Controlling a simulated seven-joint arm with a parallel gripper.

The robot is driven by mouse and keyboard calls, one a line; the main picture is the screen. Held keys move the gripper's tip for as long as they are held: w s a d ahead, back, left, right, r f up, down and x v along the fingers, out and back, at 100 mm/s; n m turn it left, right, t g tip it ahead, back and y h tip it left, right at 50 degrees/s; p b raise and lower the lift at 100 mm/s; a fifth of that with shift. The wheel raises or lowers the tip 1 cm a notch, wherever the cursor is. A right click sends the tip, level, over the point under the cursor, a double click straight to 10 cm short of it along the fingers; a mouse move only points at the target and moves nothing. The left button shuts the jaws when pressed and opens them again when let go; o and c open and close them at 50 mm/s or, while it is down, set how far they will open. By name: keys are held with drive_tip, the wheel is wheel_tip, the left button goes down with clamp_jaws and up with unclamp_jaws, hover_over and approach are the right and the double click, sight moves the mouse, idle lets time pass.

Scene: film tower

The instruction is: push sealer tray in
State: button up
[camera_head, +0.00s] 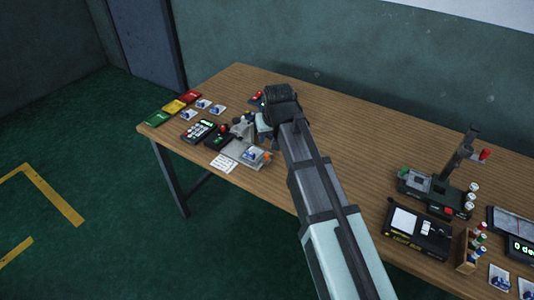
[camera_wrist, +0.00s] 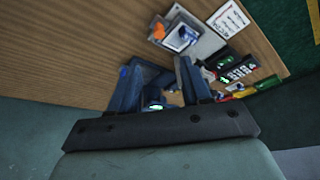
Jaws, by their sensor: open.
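The sealer tray (camera_head: 240,153) is a flat grey plate near the table's front left edge. It sticks out toward the front from the grey sealer (camera_head: 243,128). A small white and blue packet (camera_head: 253,154) lies on it, and an orange knob (camera_head: 267,156) is at its right side. In the wrist view the tray (camera_wrist: 207,42) is beyond the fingers, with the packet (camera_wrist: 181,38) on it. My gripper (camera_head: 263,132) is open, just right of the sealer and behind the tray. In the wrist view its fingers (camera_wrist: 160,80) are apart; contact with the sealer cannot be told.
A keypad device (camera_head: 198,131) and a white printed card (camera_head: 224,163) lie near the tray. Red, yellow and green boxes (camera_head: 174,106) with several packets are at the far left. A press-like machine (camera_head: 437,190) and a black box (camera_head: 417,231) stand right. The table's middle back is clear.

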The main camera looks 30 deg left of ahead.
sight(267, 155)
drive_tip(key=x, duration=1.3)
drive_tip(key=shift+w+f, duration=0.1)
drive_tip(key=shift+f, duration=0.25)
clamp_jaws()
idle(0.4)
